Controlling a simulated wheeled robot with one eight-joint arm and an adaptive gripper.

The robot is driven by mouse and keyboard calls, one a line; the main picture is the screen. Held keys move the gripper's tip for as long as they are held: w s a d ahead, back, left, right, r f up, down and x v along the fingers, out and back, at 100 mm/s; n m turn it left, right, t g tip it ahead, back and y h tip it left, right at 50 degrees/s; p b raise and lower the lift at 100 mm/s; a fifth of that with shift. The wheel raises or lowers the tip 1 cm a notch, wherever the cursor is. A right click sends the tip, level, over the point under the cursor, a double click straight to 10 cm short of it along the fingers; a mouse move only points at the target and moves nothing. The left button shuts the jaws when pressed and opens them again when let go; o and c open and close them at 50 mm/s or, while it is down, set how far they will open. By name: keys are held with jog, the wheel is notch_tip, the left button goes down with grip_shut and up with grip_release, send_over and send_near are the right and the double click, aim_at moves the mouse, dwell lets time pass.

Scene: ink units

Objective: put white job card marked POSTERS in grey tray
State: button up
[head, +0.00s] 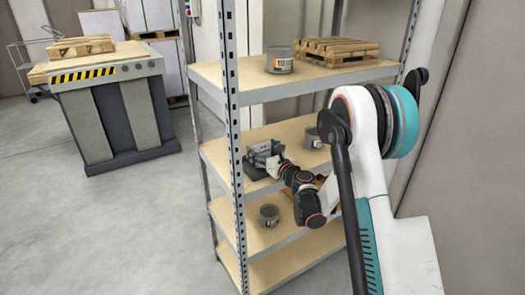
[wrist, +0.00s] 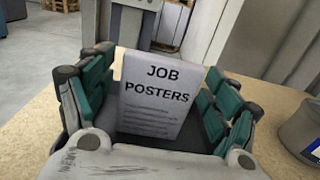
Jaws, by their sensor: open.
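The white job card (wrist: 158,105) reads JOB POSTERS in the wrist view and stands upright, facing my camera. My gripper (wrist: 162,82) is open, with its teal finger pads on either side of the card and visible space between pads and card. In the head view my gripper (head: 265,154) reaches onto the middle shelf, and a small pale part of the card shows between its fingers. A dark grey tray (head: 256,172) lies on that shelf just under the gripper. My fingers and wrist hide much of the tray, and the card's lower edge is hard to make out.
Grey tins stand on the middle shelf (head: 312,138), the lower shelf (head: 269,214) and the top shelf (head: 279,60). One tin (wrist: 303,132) is right of my gripper. A shelf post (head: 230,120) rises at the front. A small pallet (head: 336,50) sits on top.

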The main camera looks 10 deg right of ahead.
jog(key=shift+r, duration=0.1)
jog(key=p+v, duration=0.2)
jog(key=v, duration=0.8)
jog(key=shift+s+d, duration=0.1)
jog(key=shift+s, duration=0.05)
jog(key=s+a+r+n+g+b, duration=0.1)
jog(key=s+a+r+n+g, duration=0.3)
jog(key=s+n, duration=0.4)
jog(key=s+a+r+n+g, duration=0.2)
jog(key=s+a+r+n, duration=0.2)
jog(key=s+r+n, duration=0.45)
jog(key=s+d+f+n+g+h, duration=0.1)
jog(key=s+d+n+g+h, duration=0.1)
jog(key=s+n, duration=0.6)
jog(key=s+d+f+n+g+h, duration=0.2)
jog(key=s+n, duration=0.6)
jog(key=s, duration=0.5)
jog(key=shift+s+d+f+h, duration=0.25)
jog(key=shift+d+h, duration=0.15)
jog(key=shift+h, duration=0.4)
